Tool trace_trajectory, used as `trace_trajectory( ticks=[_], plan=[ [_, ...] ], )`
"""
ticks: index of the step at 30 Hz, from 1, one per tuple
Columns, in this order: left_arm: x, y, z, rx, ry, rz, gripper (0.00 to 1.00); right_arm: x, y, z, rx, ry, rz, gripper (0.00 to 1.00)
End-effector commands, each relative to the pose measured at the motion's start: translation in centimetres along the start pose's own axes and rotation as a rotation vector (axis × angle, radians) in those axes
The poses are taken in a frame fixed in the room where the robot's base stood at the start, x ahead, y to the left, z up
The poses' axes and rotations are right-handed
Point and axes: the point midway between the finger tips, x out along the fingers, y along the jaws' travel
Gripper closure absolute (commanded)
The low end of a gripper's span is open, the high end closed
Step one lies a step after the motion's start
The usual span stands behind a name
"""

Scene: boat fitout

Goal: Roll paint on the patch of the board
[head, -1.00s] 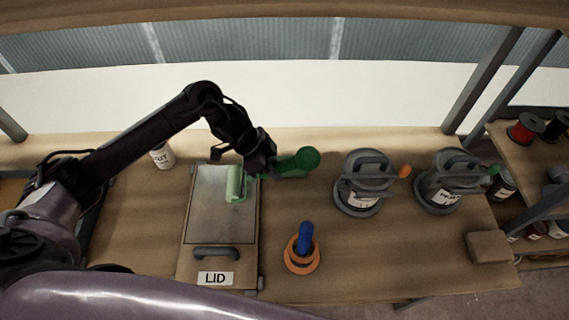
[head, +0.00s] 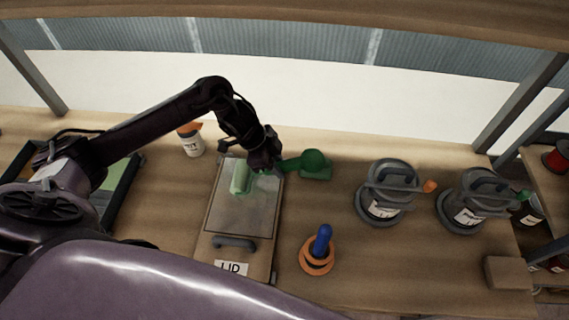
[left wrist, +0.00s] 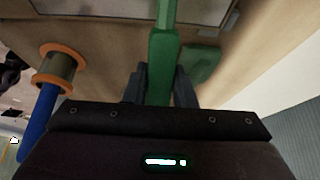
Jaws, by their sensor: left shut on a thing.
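My left gripper (head: 270,165) is shut on the roller's green handle, right of the roller head. In the left wrist view the green handle (left wrist: 164,55) runs between the fingers (left wrist: 158,88). I cannot make out a separate painted patch. My right gripper is not in view.
An orange ring base with a blue handle (head: 318,257) is in front. Two grey lidded cans (head: 386,205) stand right. A white pot (head: 192,143) and a dark-rimmed tray (head: 125,195) are left.

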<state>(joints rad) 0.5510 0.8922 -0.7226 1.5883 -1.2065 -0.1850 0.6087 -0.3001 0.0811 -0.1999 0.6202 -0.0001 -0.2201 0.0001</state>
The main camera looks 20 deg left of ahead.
Motion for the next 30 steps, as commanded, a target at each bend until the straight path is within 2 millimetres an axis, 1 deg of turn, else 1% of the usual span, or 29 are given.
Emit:
trace_trajectory(
  ticks=[8, 11, 18, 20, 30],
  plan=[
    [-0.1, 0.1, 0.3, -0.001, -0.001, 0.002, 1.0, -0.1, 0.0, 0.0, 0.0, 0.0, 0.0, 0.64],
    [-0.5, 0.1, 1.1, -0.002, -0.003, 0.003, 1.0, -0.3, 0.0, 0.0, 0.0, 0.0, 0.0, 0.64],
    [-2.0, 0.0, 3.7, -0.004, -0.004, 0.002, 1.0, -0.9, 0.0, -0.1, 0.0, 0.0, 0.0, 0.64],
    [-2.2, 0.0, 4.0, -0.002, -0.002, 0.002, 1.0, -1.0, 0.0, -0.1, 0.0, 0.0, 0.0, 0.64],
    [-2.5, -0.1, 4.0, 0.001, 0.0, 0.0, 1.0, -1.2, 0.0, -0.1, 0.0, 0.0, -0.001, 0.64]
  ],
)
